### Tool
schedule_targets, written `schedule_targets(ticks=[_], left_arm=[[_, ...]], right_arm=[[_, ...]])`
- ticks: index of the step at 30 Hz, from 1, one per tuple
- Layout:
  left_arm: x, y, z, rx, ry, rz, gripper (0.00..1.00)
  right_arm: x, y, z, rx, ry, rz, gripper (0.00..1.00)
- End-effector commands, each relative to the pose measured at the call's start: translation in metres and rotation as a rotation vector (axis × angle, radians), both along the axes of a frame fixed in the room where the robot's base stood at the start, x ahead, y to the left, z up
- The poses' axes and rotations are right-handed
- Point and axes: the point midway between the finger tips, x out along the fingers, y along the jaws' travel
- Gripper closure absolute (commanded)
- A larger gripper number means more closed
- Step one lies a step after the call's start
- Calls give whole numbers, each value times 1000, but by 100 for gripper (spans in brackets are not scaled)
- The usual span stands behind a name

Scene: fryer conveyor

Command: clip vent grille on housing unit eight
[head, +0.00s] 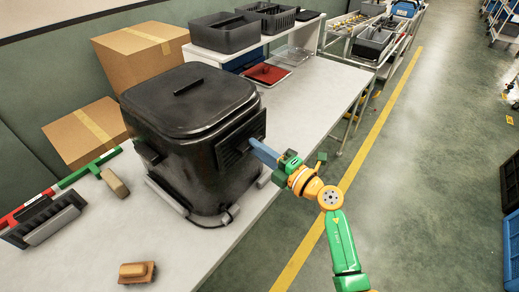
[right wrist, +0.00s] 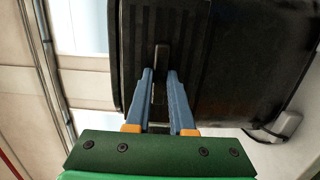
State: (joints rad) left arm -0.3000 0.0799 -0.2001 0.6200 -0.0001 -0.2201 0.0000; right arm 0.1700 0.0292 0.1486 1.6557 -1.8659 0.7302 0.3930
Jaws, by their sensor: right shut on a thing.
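The black fryer housing unit (head: 190,140) stands on the white table with its lid on. The dark vent grille (head: 237,143), a ribbed panel, is at the housing's right side wall. In the right wrist view the grille (right wrist: 190,38) stands upright in front of the glossy housing (right wrist: 245,75). My right gripper (head: 258,148) reaches in from the right. Its blue fingers (right wrist: 160,75) are shut on the grille's small middle tab. Whether the grille sits flush on the wall or slightly off it cannot be told. My left gripper is not in view.
Cardboard boxes (head: 139,57) stand behind the housing. A black tray (head: 45,221) and brown brush-like blocks (head: 137,272) lie on the table's left and front. Grey bins (head: 226,33) and a red item (head: 266,74) are at the back. The table right of the housing is clear.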

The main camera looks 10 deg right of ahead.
Motion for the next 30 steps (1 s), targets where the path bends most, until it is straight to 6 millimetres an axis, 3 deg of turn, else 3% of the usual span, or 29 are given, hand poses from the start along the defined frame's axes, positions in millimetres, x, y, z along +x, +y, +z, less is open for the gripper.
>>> schedule_targets(ticks=[25,26,30], left_arm=[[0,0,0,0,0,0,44],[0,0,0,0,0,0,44],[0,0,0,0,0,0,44]], right_arm=[[8,6,0,0,0,0,100],[8,6,0,0,0,0,76],[8,6,0,0,0,0,44]])
